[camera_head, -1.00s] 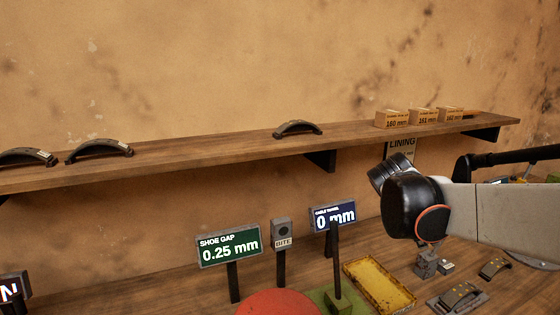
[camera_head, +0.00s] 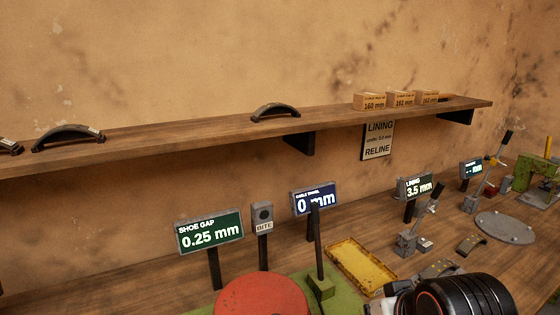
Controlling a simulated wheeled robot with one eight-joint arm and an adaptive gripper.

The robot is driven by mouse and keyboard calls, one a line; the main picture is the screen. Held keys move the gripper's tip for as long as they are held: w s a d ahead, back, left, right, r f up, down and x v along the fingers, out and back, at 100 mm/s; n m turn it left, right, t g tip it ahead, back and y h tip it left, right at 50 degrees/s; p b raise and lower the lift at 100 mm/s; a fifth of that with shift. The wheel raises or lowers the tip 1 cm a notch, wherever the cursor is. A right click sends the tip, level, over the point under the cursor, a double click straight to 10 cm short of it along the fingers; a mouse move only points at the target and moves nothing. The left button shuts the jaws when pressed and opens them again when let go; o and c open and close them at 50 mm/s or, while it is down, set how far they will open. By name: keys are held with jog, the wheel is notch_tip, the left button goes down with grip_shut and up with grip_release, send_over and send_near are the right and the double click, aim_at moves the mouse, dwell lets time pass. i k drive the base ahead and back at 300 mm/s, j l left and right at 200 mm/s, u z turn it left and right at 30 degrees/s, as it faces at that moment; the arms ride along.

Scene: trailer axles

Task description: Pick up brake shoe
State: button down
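Dark curved brake shoes stand on the wall shelf: one near the middle (camera_head: 275,112), one at the left (camera_head: 68,138), and one cut off at the left edge (camera_head: 10,146). On the bench, a curved shoe-like piece (camera_head: 471,244) lies at the right. Another (camera_head: 438,268) lies nearer, just behind my arm. A black rounded joint of my arm shows at the bottom right. My gripper's fingertips are not clearly visible, so I cannot see whether it holds anything.
The wooden shelf (camera_head: 190,131) also bears small cardboard boxes (camera_head: 400,98) at its right. On the bench are a yellow tray (camera_head: 362,266), a red disc (camera_head: 262,297), a grey round plate (camera_head: 505,228), lever stands and a shoe gap display (camera_head: 210,234) reading 0.25 mm.

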aim_at(435, 270)
jog(key=z, duration=1)
